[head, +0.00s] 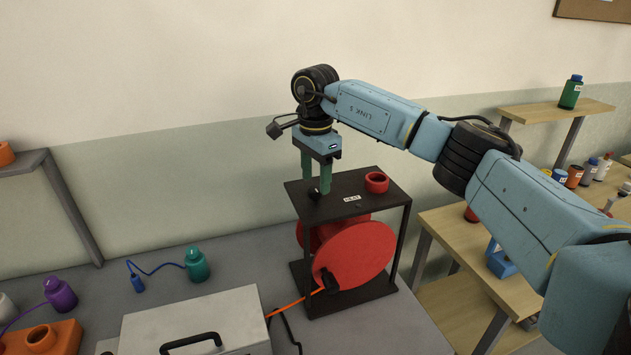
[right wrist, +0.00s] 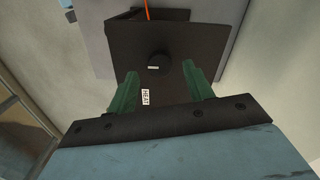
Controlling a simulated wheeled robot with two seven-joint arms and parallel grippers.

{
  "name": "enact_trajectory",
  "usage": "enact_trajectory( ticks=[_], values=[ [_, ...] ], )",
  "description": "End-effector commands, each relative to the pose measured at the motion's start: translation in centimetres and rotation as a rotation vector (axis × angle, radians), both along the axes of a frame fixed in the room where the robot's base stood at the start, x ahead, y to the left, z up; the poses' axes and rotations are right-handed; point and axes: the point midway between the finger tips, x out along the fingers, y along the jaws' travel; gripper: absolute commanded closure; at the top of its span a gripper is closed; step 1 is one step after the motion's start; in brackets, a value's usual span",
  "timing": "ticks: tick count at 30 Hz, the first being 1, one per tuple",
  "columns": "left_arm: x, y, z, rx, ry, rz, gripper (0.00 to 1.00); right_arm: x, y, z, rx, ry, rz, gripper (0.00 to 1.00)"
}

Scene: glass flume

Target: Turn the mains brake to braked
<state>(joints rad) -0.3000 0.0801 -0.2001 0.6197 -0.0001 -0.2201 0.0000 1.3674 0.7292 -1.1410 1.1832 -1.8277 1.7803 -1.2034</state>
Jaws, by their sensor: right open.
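A black stand (head: 345,210) with a flat top plate holds a red reel (head: 362,255) on the grey bench. On the plate is a small round black knob (head: 315,195) with a white mark, which also shows in the right wrist view (right wrist: 159,62). A white label (head: 352,198) with dark letters lies beside it. My right gripper (head: 317,182) is open and points down over the knob. In the right wrist view its green fingers (right wrist: 160,72) stand apart on either side of the knob. I cannot tell whether they touch it. My left gripper is not in view.
A red ring (head: 377,182) sits on the plate right of the gripper. An orange cable (head: 298,300) runs from the reel toward a grey case (head: 195,320). A teal bottle (head: 197,265) stands at the left. Wooden shelves (head: 555,110) stand at the right.

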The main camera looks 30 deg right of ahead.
Motion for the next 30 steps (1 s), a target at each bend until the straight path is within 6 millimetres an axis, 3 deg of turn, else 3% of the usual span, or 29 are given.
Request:
enact_trajectory(
  ticks=[6,15,25,30],
  values=[
    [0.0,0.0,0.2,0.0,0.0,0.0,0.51,0.0,0.0,-1.9,0.0,0.001,0.0,0.48],
    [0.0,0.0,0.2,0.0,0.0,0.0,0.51,0.0,0.0,-2.2,0.0,0.0,0.0,0.48],
    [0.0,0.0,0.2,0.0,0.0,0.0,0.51,0.0,0.0,-2.1,0.001,0.0,0.0,0.9],
    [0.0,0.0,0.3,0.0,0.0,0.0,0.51,0.0,0.0,-2.1,0.001,0.001,-0.005,0.93]
  ],
)
